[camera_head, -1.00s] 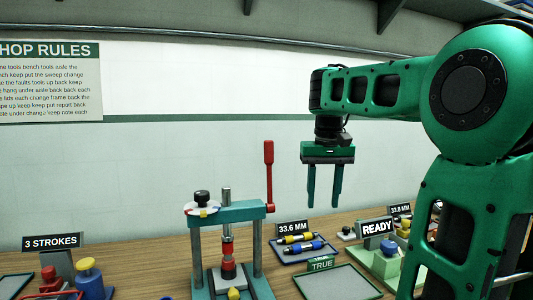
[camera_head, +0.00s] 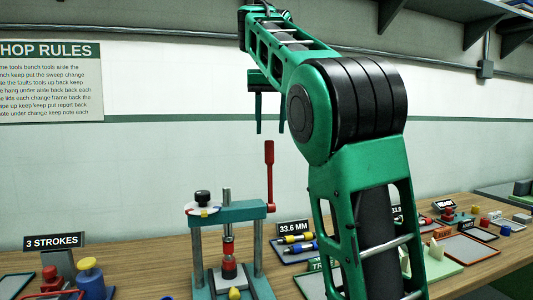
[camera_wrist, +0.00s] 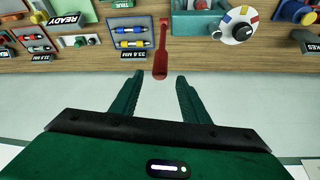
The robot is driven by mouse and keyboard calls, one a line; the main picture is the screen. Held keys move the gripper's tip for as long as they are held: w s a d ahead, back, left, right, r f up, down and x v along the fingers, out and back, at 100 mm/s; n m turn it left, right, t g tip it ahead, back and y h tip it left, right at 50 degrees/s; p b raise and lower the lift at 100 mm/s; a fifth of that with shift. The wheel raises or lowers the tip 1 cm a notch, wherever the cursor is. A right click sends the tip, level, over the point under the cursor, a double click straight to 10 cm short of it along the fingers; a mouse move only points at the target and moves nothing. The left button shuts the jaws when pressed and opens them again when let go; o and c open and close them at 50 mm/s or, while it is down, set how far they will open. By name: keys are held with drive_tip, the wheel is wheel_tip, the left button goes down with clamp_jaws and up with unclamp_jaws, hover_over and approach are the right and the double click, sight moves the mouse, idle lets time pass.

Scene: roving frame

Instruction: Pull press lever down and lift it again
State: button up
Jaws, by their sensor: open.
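The red press lever (camera_head: 269,175) stands upright at the right side of the press, its pivot at the end of the teal crossbeam. The press (camera_head: 228,212) has a teal crossbeam on two grey posts, a central ram and a round dial on top. My gripper (camera_head: 271,128) is open and empty, above the lever top in the head view, with part of it hidden behind my arm. In the wrist view the red lever (camera_wrist: 161,53) shows beyond and between the fingertips of my gripper (camera_wrist: 157,75). They look apart from the lever.
A tray of yellow and blue parts (camera_head: 297,245) lies right of the press under a 33.6 MM sign (camera_head: 293,227). A 3 STROKES sign (camera_head: 54,242) and a blue-and-yellow bottle-like part (camera_head: 91,278) are at left. A shelf (camera_head: 450,15) overhangs at upper right.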

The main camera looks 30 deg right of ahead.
sight(269, 142)
drive_tip(key=shift+x, duration=4.3)
drive_tip(key=shift+s+a, duration=0.1)
clamp_jaws()
